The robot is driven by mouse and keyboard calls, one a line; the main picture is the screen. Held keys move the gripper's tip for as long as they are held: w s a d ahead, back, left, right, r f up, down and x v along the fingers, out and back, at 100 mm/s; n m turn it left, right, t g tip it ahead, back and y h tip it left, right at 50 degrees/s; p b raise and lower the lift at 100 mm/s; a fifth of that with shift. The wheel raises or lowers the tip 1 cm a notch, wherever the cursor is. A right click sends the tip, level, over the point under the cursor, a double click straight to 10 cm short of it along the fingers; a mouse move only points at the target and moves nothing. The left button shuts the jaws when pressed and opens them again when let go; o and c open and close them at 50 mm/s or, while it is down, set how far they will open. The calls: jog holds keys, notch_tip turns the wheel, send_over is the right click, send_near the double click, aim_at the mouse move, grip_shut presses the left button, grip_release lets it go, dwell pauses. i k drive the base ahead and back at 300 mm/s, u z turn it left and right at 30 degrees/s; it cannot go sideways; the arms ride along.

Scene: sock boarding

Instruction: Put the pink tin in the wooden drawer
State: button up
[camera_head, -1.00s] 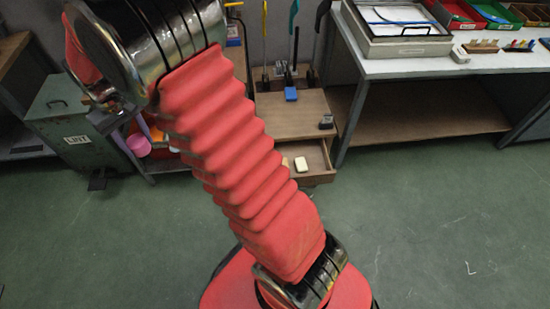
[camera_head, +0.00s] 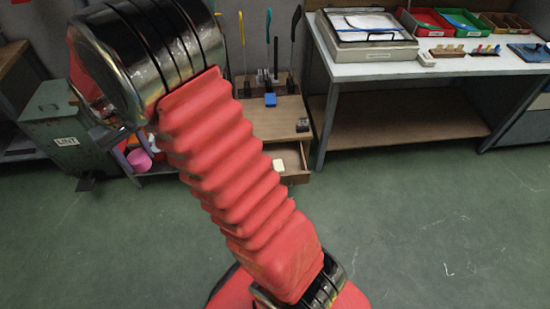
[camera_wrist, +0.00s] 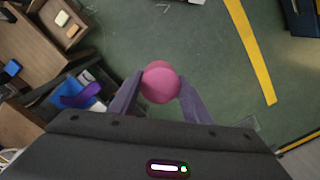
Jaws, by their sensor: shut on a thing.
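The pink tin (camera_wrist: 160,82) is between the two fingers of my gripper (camera_wrist: 160,92) in the wrist view, above the green floor. It shows as a round pink shape. In the head view a pink patch (camera_head: 140,160), which looks like the held tin, shows left of my red arm, partly hidden. The wooden drawer (camera_head: 297,170) stands pulled out low in the wooden cabinet, right of my arm in the head view. A pale block lies in it. In the wrist view, what looks like the same drawer (camera_wrist: 82,36) is at the upper left, apart from the gripper.
A green lint bin (camera_head: 62,125) stands at the left. A workbench (camera_head: 450,66) with trays stands at the right. A blue object (camera_wrist: 82,95) lies left of the gripper in the wrist view. Yellow tape (camera_wrist: 250,48) marks open floor.

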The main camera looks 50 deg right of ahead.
aim_at(294, 166)
jog(key=z, duration=0.95)
jog(key=i, duration=1)
jog(key=z, duration=0.1)
